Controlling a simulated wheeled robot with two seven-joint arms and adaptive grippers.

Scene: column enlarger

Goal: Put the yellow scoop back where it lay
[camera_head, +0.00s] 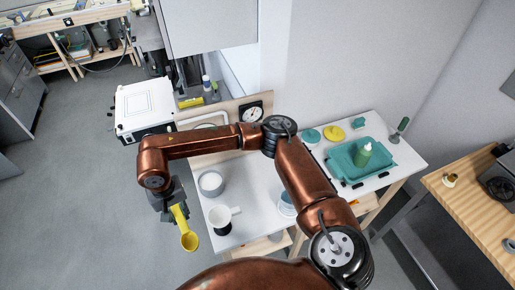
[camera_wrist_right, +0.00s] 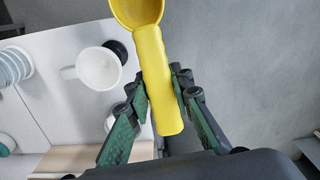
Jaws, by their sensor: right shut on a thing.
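The yellow scoop (camera_head: 188,240) is in my right gripper (camera_head: 176,207), off the left edge of the white table (camera_head: 245,207) and over the grey floor in the head view. Its bowl hangs toward the bottom of that view. In the right wrist view the scoop (camera_wrist_right: 156,80) runs upward, and the green-padded fingers of my right gripper (camera_wrist_right: 161,88) close on both sides of its handle. The bowl is cut off by the top edge there. My left gripper is not in view. I cannot tell which spot the scoop lay on.
A white mug (camera_head: 221,215) and a white round container (camera_head: 210,182) stand near the table's left edge. A clock (camera_head: 254,111) stands behind. My right arm crosses above the table.

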